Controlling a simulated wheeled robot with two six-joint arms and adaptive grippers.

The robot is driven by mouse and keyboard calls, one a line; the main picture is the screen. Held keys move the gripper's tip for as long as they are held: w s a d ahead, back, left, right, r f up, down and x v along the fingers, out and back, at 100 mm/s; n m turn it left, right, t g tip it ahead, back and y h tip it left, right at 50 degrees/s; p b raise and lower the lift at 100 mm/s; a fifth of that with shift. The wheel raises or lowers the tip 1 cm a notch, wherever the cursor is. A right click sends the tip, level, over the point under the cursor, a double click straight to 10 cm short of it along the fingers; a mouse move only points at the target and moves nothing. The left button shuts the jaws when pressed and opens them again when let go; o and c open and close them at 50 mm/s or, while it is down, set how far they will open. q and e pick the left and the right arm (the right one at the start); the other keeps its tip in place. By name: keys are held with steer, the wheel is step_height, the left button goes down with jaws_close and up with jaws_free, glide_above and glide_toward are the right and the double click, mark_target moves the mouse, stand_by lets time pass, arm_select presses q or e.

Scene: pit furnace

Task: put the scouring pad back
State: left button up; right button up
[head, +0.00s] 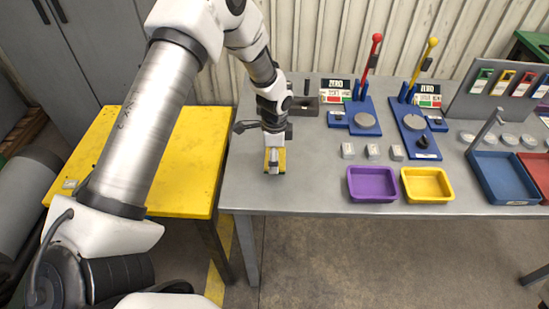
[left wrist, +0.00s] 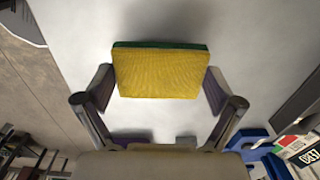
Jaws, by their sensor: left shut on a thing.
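The scouring pad (head: 282,160), yellow with a green layer, is at the left end of the grey table (head: 310,190). It also shows in the left wrist view (left wrist: 160,73) between the two fingers. My left gripper (head: 273,153) is shut on it, one finger at each side, and points down at the table. I cannot tell whether the pad touches the tabletop. My right gripper is in neither view.
A purple tray (head: 372,197) and a yellow tray (head: 427,197) stand at the table's front edge. Small grey blocks (head: 372,152) and blue lever stands (head: 365,103) are behind them. A dark grey holder (head: 304,108) is behind my gripper. A yellow table (head: 185,150) stands left.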

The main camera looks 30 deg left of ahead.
arm_select(q)
step_height(320, 180, down, 2)
steer(key=shift+s+f+p, duration=0.1)
steer(key=shift+f+p, duration=0.1)
steer(key=shift+p, duration=0.15)
steer(key=shift+f, duration=0.2)
steer(key=o, duration=0.9)
steer(key=shift+c, duration=0.2)
steer(key=shift+r, duration=0.2)
step_height(320, 180, up, 12)
steer(key=b, duration=0.2)
steer(key=shift+d+f+b, duration=0.1)
steer(key=shift+f+b, duration=0.1)
steer(key=shift+b, duration=0.2)
steer(key=shift+r, duration=0.15)
